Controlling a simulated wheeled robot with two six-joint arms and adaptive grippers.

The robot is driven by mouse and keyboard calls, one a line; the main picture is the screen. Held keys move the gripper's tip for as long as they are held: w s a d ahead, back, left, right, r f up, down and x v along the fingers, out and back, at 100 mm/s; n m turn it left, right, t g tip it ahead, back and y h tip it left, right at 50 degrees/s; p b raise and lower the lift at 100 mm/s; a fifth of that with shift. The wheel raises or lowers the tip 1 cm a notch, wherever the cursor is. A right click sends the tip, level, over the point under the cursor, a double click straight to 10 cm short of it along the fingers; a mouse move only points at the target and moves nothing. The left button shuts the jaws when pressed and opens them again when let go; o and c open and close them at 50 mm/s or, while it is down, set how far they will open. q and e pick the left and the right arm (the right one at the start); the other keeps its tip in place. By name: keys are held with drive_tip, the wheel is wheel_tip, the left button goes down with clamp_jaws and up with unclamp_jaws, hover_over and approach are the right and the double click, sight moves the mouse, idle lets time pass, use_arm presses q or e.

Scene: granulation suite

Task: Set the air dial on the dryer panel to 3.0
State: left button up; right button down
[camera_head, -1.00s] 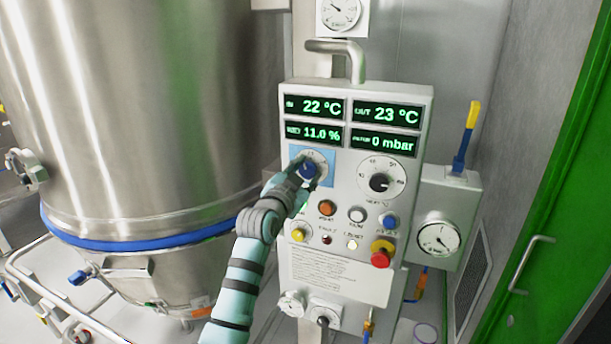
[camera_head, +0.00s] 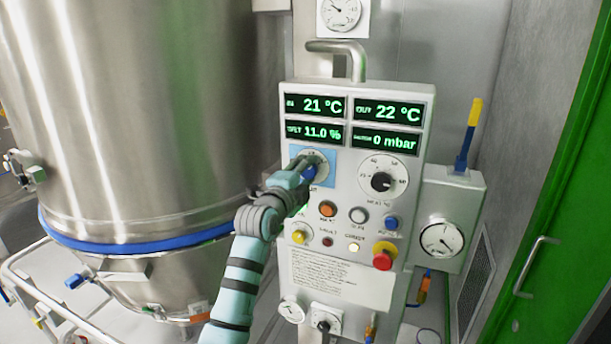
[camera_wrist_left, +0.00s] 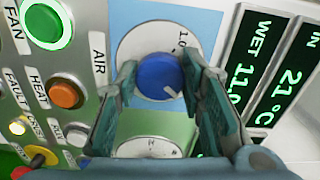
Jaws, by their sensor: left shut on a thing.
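The dryer panel (camera_head: 345,245) is a pale upright box with controls and green displays. Its air dial (camera_head: 309,173) is a blue knob on a white scale disc over a light-blue patch, at upper left. My left gripper (camera_head: 305,167) is shut on this knob and hides much of it in the head view. In the left wrist view the blue knob (camera_wrist_left: 158,74) sits between the two fingers of the left gripper (camera_wrist_left: 160,80), beside the label AIR. A white pointer mark on the knob points to the lower right there. Most scale numbers are hidden or unreadable. My right gripper is not in view.
The black heating dial (camera_head: 381,182) is right of the air dial. Buttons sit below, with a red emergency stop (camera_head: 383,257). The displays show 21 °C, 22 °C, 11.0 % and 0 mbar. A large steel vessel (camera_head: 140,120) stands close at left.

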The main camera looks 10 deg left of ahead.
use_arm(q)
drive_tip(key=shift+f+m+b, duration=0.15)
drive_tip(key=shift+m+b, duration=0.3)
drive_tip(key=shift+m, duration=1.75)
drive_tip(key=o, duration=1.1)
drive_tip(key=shift+o, duration=0.2)
drive_tip(key=shift+s, duration=0.1)
drive_tip(key=s+a, duration=0.1)
drive_tip(key=s, duration=1)
drive_tip(key=shift+s+a, duration=0.35)
drive_tip(key=shift+s, duration=0.05)
